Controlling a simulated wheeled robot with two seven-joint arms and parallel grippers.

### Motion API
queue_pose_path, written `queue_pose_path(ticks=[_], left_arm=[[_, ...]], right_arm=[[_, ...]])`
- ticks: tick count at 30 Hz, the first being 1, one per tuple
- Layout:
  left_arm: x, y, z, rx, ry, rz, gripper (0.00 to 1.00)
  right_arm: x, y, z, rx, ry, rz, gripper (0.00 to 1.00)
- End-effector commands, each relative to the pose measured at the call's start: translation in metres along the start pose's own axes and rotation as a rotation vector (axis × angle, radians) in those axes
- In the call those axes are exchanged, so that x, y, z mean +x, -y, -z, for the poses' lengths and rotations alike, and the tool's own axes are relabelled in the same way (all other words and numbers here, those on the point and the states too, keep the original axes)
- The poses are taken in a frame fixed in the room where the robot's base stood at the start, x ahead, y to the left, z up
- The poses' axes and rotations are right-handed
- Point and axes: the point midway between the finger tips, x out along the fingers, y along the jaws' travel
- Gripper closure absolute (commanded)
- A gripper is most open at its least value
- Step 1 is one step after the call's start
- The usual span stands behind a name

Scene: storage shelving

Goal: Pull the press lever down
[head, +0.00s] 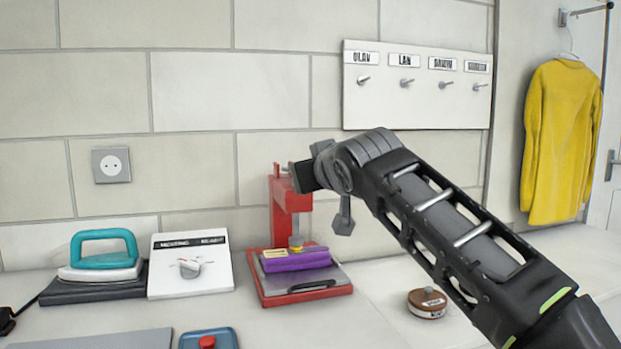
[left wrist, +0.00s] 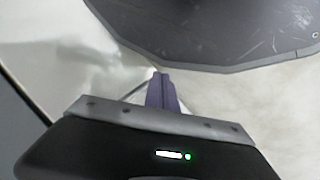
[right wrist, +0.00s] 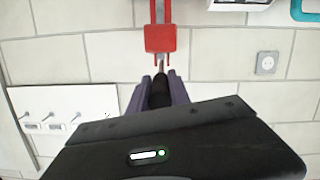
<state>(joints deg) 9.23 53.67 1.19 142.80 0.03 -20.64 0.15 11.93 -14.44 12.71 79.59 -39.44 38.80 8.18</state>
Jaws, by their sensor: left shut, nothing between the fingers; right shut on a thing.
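The red press (head: 283,205) stands on the worktop against the wall. A purple block (head: 296,259) lies on its base plate, with the brass-coloured plunger tip just above or touching it; I cannot tell which. My right gripper (head: 303,176) is at the top of the press. In the right wrist view my right gripper (right wrist: 163,82) is shut on the dark grip of the press lever (right wrist: 160,93), whose thin rod runs to the red press head (right wrist: 160,39). In the head view the arm hides most of the lever. My left gripper (left wrist: 161,80) is shut and empty, outside the head view.
An iron (head: 103,255) on a dark pad and a white dial panel (head: 190,264) stand left of the press. A blue tray (head: 208,340) lies in front, a brown round tin (head: 427,303) right. A key board (head: 417,87) hangs above my right arm.

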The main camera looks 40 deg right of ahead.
Motion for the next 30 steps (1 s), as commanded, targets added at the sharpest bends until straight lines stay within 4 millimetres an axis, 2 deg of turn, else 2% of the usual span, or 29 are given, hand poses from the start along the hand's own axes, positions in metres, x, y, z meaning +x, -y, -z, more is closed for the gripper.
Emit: queue_pose_path(ticks=[3,4,12,22,26,30], left_arm=[[0.001,0.000,0.000,0.000,0.000,0.000,1.00],[0.001,0.000,0.000,0.000,0.000,0.000,1.00],[0.001,0.000,0.000,0.001,0.001,0.000,1.00],[0.000,0.000,-0.001,0.001,0.001,0.000,1.00],[0.000,0.000,-0.001,0.001,0.001,0.000,1.00],[-0.001,-0.001,-0.001,0.001,0.002,-0.001,1.00]], right_arm=[[0.002,0.002,-0.005,0.000,0.015,0.002,1.00],[0.002,0.002,-0.006,0.000,0.015,0.002,0.76],[0.002,0.001,-0.004,0.000,0.011,0.002,0.55],[-0.003,0.001,-0.003,0.000,0.007,0.001,0.55],[-0.017,0.000,-0.002,0.001,0.007,0.000,0.55],[-0.040,0.000,-0.002,0.001,0.006,0.000,0.55]])
